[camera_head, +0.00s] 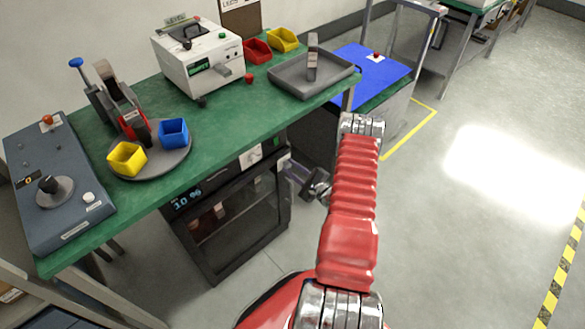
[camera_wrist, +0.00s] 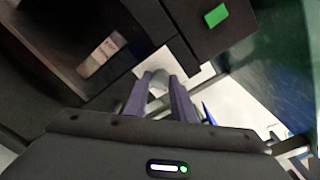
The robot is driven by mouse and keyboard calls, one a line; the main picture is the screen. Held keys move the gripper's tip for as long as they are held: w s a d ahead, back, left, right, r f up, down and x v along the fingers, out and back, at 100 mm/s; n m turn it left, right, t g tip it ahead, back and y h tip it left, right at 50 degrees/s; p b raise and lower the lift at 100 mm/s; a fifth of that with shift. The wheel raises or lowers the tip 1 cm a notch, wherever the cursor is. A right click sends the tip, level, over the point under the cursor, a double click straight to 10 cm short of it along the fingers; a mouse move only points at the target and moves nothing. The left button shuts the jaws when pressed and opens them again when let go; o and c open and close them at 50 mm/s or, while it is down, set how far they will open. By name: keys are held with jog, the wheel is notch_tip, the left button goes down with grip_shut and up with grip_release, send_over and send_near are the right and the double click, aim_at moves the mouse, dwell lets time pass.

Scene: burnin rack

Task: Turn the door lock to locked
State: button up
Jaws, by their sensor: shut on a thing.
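The dark cabinet (camera_head: 205,270) stands under the green bench, with a glass-windowed door (camera_head: 240,222) that looks shut. At the upper right of its front, my gripper (camera_head: 289,166) reaches in from the right. In the wrist view my gripper (camera_wrist: 162,88) has its two purple-grey fingers closed around a pale rounded knob (camera_wrist: 159,79), which looks like the door lock. The fingers hide most of this knob, and I cannot tell which way it is turned. A green square (camera_wrist: 215,16) sits on the dark panel above the knob.
The bench (camera_head: 235,130) overhangs the cabinet and carries a white machine (camera_head: 198,62), a grey tray (camera_head: 290,84), bins and a blue control box (camera_head: 55,205). A blue-topped cart (camera_head: 368,70) stands behind my arm. The floor at the right is clear.

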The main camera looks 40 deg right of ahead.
jog(key=shift+f, duration=0.1)
dwell(0.3)
jog(key=o, duration=1.1)
jog(key=shift+c, duration=0.2)
jog(key=s, duration=1.4)
jog(key=shift+d+r, duration=0.2)
jog(key=shift+r, duration=0.2)
jog(key=shift+w, duration=0.1)
